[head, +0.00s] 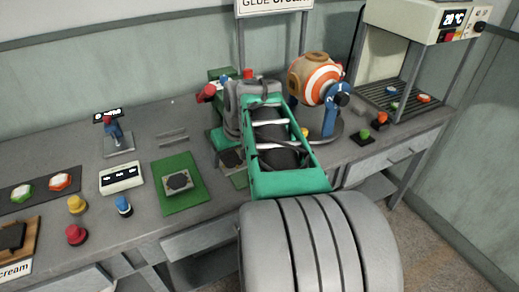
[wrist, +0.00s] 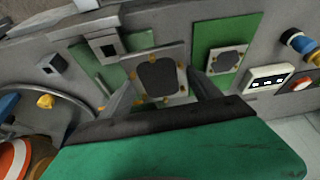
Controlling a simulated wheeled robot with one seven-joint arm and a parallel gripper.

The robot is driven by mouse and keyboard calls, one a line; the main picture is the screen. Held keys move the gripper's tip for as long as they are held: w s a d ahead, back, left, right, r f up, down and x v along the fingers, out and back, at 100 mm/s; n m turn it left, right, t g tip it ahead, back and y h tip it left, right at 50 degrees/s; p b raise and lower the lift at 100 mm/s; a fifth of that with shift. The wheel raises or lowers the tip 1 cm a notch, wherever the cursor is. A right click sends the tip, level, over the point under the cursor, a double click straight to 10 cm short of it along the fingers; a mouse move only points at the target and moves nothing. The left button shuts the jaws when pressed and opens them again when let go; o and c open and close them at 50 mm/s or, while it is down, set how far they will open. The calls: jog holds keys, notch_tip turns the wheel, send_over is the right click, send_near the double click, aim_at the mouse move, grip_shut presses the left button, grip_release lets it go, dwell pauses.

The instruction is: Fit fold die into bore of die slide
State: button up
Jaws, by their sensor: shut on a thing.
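My gripper (wrist: 160,90) is in the wrist view, with one finger on each side of a square light-grey die (wrist: 160,78). I take this as the fold die; it has a dark face and brass-coloured dots near its corners. It looks held above the bench. A grey block with a dark square opening (wrist: 105,46) stands behind it to the left; it may belong to the die slide, but I cannot tell. The bore is not clearly visible. In the head view my arm hides the gripper's fingers and most of the press area.
A similar die (head: 178,183) lies on a green mat (head: 165,202) left of my arm. A white switch box (head: 121,178) and several coloured knobs stand farther left.

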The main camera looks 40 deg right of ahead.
jog(key=s+d+r, duration=0.1)
jog(key=s+d, duration=0.2)
jog(key=d, duration=0.4)
jog(key=shift+s+d+m, duration=0.35)
jog(key=shift+d+m, duration=0.05)
jog(key=shift+s+h, duration=0.1)
jog(key=shift+h, duration=0.2)
notch_tip(320, 180, down, 6)
jog(key=b, duration=0.5)
jog(key=shift+a+r, duration=0.1)
jog(key=shift+r, duration=0.05)
jog(key=shift+f+b, duration=0.75)
jog(key=shift+f, duration=0.45)
dwell(0.4)
jog(key=o, duration=1.7)
